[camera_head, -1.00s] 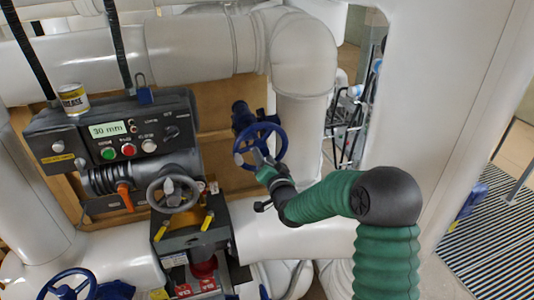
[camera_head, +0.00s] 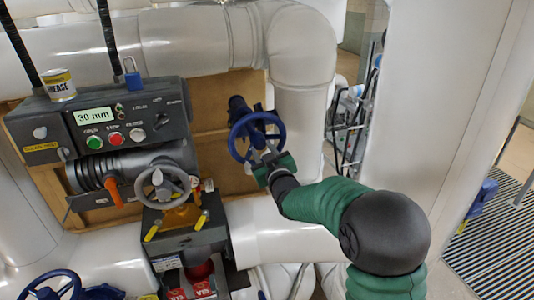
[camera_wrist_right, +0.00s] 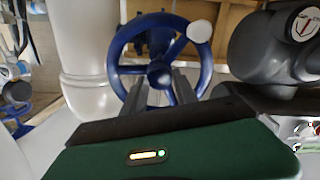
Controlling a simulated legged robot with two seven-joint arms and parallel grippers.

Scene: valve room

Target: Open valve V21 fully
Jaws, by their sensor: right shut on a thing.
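A blue handwheel (camera_head: 257,138) stands on a dark valve body in front of a brown panel, right of the control box. No V21 label is legible on it. My right gripper (camera_head: 266,157) is at the lower part of this wheel and shut on it. In the right wrist view the wheel (camera_wrist_right: 160,74) faces me, with a pale round knob (camera_wrist_right: 199,31) at its upper right. The grey fingers of my right gripper (camera_wrist_right: 167,88) reach to its lower rim and spoke; the exact contact is partly hidden. My left gripper is not in view.
A dark control box (camera_head: 100,118) reads 30 mm. A grey handwheel (camera_head: 163,188) is below it, with an orange lever (camera_head: 113,191) beside it. Another blue handwheel (camera_head: 50,287) is at lower left. White pipes surround the wheel; a grease can (camera_head: 60,85) stands on the box.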

